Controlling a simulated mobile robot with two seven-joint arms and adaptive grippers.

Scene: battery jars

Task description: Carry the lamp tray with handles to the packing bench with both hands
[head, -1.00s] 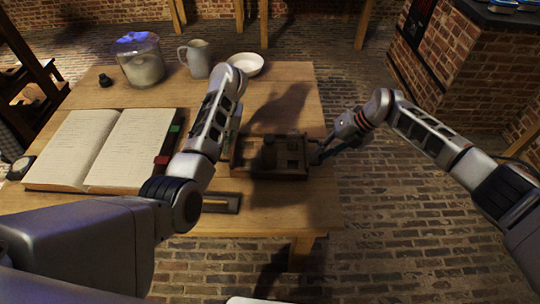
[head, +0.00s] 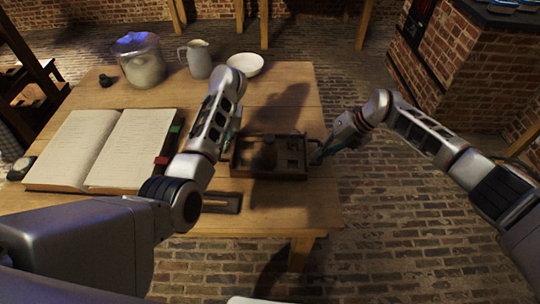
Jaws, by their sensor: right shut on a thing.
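The lamp tray (head: 290,176) is a brown wooden tray with compartments and low walls, lying at the right front of the wooden table. Its contents are dark and in shadow. My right gripper (head: 317,153) is at the tray's right end, shut on the right handle. My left arm reaches over the table to the tray's left side. Its own links hide most of my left gripper (head: 234,128) and the left handle, so I cannot tell how the jaws stand. The packing bench cannot be identified for certain in this view.
An open book (head: 75,146), a glass jar (head: 142,66), a grey pitcher (head: 197,60) and a white bowl (head: 245,64) stand on the table (head: 285,85). A small dark holder (head: 228,203) lies in front of the tray. Brick floor is open at right, before a brick counter (head: 478,75).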

